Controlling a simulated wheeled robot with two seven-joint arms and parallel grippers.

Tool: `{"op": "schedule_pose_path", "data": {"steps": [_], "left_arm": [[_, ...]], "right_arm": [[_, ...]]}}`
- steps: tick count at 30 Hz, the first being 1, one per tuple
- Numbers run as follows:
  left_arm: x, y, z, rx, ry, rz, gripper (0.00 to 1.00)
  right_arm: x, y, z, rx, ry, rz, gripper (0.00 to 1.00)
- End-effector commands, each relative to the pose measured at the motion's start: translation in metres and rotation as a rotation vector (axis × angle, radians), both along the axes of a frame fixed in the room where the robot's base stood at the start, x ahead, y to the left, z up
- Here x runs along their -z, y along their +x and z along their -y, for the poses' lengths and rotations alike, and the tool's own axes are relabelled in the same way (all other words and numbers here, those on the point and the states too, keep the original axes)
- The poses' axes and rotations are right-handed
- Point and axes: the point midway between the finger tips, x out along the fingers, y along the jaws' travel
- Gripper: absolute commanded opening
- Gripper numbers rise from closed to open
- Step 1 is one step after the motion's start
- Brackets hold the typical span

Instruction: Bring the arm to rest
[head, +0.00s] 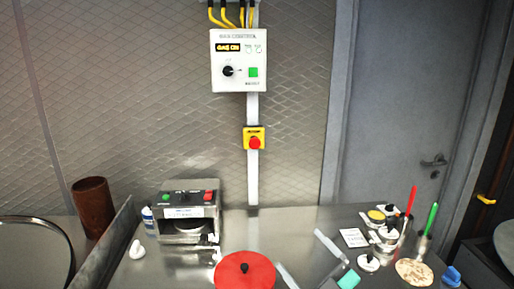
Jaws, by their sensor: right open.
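My right gripper (298,249) shows at the bottom middle of the head view. Its two pale fingers point up and to the left, apart from each other, with nothing visible between them. It is over the steel counter (285,224), just right of a round red lid (262,272) with a dark knob. The rest of my right arm is mostly below the picture edge. Whether the fingers touch the counter or the lid is hard to tell. My left gripper is not in view.
A steel machine (190,216) and a brown cylinder (93,207) stand at left. At right are several small containers, a red-handled tool (411,200), a green-handled tool (432,216) and a flatbread (414,272). A gas control box (238,84) and red stop button (254,143) hang on the wall.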

Motion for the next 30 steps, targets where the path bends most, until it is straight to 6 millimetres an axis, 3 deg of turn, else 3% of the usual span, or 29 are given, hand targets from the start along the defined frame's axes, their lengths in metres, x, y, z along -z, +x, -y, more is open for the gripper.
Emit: {"op": "schedule_pose_path", "data": {"steps": [5, 11, 14, 18, 21, 30], "left_arm": [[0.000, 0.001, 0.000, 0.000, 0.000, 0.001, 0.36], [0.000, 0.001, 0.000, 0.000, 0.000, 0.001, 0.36], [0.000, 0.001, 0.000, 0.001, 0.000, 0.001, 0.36], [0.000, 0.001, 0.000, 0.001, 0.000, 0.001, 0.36], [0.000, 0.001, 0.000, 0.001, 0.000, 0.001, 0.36], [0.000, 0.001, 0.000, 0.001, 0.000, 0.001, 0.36]], "right_arm": [[0.040, 0.002, 0.050, 0.288, 0.163, -0.248, 0.89], [0.117, -0.025, 0.101, 0.568, 0.229, -0.617, 0.89], [0.161, -0.053, 0.119, 0.676, 0.221, -0.830, 0.89], [0.218, -0.109, 0.132, 0.774, 0.170, -1.138, 0.89], [0.246, -0.148, 0.135, 0.801, 0.124, -1.322, 0.89], [0.287, -0.249, 0.129, 0.779, -0.014, -1.726, 0.89]]}}
